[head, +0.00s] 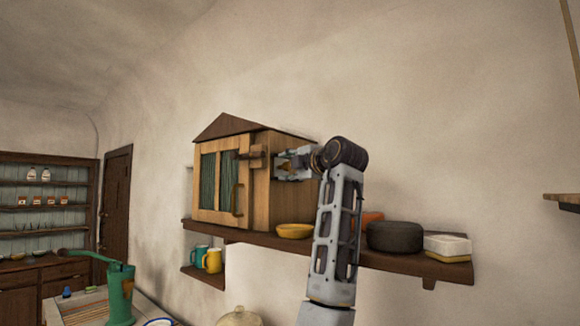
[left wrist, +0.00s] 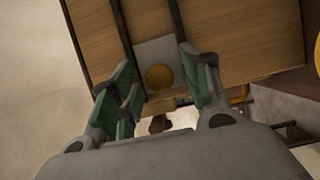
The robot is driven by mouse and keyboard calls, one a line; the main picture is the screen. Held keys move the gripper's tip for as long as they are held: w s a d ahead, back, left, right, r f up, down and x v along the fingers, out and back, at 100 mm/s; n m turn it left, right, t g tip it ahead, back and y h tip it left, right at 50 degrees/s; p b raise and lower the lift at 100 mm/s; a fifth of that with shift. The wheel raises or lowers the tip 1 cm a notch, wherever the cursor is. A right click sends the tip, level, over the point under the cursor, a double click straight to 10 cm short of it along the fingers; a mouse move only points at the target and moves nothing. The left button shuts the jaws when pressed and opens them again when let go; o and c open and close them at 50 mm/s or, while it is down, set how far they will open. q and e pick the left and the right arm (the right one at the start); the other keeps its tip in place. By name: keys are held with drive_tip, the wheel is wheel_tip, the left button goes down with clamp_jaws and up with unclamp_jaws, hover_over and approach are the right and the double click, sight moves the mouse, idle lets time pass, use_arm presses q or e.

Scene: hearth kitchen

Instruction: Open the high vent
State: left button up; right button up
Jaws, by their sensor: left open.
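A small house-shaped wooden cabinet (head: 262,205) stands on a wall shelf. In the left wrist view, a pale sliding plate (left wrist: 154,50) with a round brass knob (left wrist: 159,77) sits between two dark rails on the wooden cabinet side (left wrist: 95,35); it looks like the vent. My left gripper (head: 284,163) is at the upper right side of the cabinet. In the left wrist view its green-padded fingers (left wrist: 158,62) are spread on either side of the knob, apart from it. The plate is hidden in the head view. My right gripper is not in view.
The cabinet's front has a glazed door (head: 220,187) with a handle. The shelf (head: 400,262) also holds a yellow bowl (head: 294,231), a dark round pot (head: 394,237) and a pale block (head: 447,246). Mugs (head: 212,260) stand below. The wall above is clear.

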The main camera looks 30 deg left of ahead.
use_arm(q)
clamp_jaws()
drive_tip(key=shift+f, duration=0.1)
drive_tip(key=shift+w, duration=0.15)
drive_tip(key=w, duration=0.5)
drive_tip(key=shift+w+d, duration=0.25)
drive_tip(key=shift+w, duration=0.15)
idle(0.6)
